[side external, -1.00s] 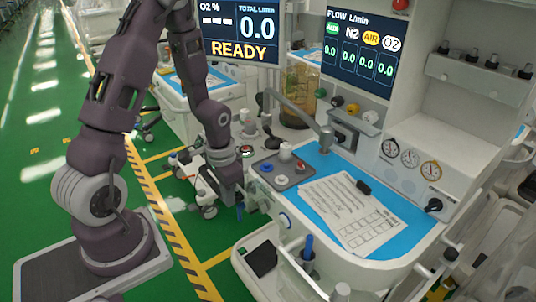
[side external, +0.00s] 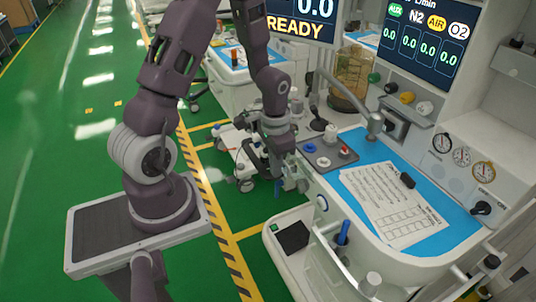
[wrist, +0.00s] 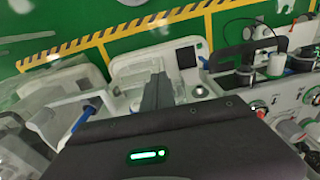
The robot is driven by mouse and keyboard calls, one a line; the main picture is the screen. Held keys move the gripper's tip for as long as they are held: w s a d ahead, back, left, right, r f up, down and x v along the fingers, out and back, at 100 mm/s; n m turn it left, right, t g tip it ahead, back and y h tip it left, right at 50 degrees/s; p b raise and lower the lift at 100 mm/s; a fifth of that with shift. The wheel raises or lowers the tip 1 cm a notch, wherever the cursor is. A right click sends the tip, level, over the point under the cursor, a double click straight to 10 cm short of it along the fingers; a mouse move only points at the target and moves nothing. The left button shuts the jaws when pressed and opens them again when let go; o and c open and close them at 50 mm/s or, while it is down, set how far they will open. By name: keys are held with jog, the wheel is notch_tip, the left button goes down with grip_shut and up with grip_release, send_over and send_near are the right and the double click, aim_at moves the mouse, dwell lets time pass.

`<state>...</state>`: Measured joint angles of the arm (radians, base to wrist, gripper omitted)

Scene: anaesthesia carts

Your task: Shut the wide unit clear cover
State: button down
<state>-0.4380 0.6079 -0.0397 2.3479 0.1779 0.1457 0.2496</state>
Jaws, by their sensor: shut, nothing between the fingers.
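The wide unit is the white anaesthesia cart (side external: 400,270) with the blue worktop, at the right in the side external view. My gripper (side external: 279,188) points down just left of the cart's front edge, near the knob panel. In the wrist view my gripper (wrist: 158,90) shows as dark fingers together, with nothing held. They are over white cart parts; I cannot tell whether they touch any.
A paper sheet (side external: 395,205) lies on the blue worktop (side external: 440,190). A blue-handled item (side external: 343,232) stands at the front. An amber canister (side external: 351,85) stands behind. Green floor (side external: 60,190) is open at left.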

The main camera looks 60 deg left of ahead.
jog(key=s+r, duration=0.5)
jog(key=r, duration=0.6)
jog(key=w+r+m+g, duration=0.2)
jog(key=w+r+m, duration=0.1)
jog(key=w+m, duration=0.5)
jog(key=w+r+m+g, duration=0.25)
jog(key=w+m, duration=0.25)
jog(key=m, duration=0.5)
jog(key=shift+t, duration=0.25)
jog(key=x, duration=1.3)
jog(key=shift+f, duration=0.3)
jog(key=shift+s, duration=0.1)
